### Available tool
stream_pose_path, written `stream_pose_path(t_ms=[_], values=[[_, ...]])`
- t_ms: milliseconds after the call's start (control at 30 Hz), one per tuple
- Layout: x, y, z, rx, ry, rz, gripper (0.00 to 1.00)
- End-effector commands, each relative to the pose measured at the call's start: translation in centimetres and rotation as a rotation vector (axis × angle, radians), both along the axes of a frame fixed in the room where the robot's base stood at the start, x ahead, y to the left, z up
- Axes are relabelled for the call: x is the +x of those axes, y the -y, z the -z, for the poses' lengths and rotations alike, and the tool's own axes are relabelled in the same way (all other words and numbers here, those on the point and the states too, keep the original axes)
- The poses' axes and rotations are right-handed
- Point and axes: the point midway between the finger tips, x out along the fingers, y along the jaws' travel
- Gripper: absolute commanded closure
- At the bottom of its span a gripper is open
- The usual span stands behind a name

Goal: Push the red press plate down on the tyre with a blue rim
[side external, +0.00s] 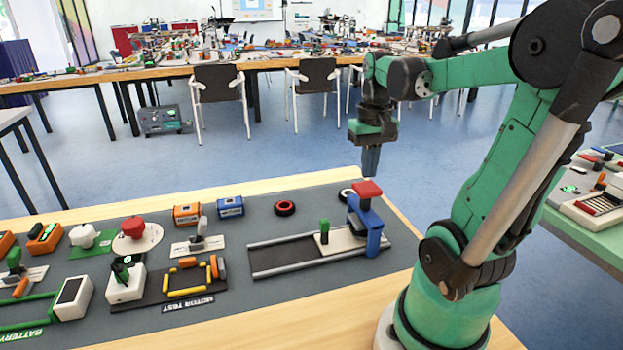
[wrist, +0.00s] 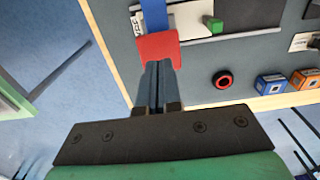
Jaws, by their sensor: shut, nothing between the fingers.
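The red press plate (side external: 368,188) sits on top of a blue press frame (side external: 366,222) near the right end of the dark board. It also shows in the wrist view (wrist: 157,47). My gripper (side external: 370,174) is shut and empty, pointing down just above the plate; I cannot tell whether it touches. In the wrist view its fingertips (wrist: 158,66) overlap the plate's near edge. No blue-rimmed tyre can be made out. A dark tyre with a pale centre (side external: 345,195) is partly hidden behind the press. Another tyre with a red rim (side external: 284,208) lies left of it.
A pale slide plate with a green handle (side external: 324,230) sits on the rails (side external: 290,262) left of the press. Blue (side external: 230,206) and orange boxes (side external: 187,215) stand farther left. The board's right end and the table edge are close to the press.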

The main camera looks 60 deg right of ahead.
Motion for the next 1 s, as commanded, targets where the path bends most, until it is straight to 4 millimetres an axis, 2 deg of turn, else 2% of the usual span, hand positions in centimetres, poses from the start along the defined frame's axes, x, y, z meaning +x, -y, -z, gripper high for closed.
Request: stream_pose_path(t_ms=[1000], values=[[0.0,0.0,1.5,0.000,0.000,0.000,1.00]])
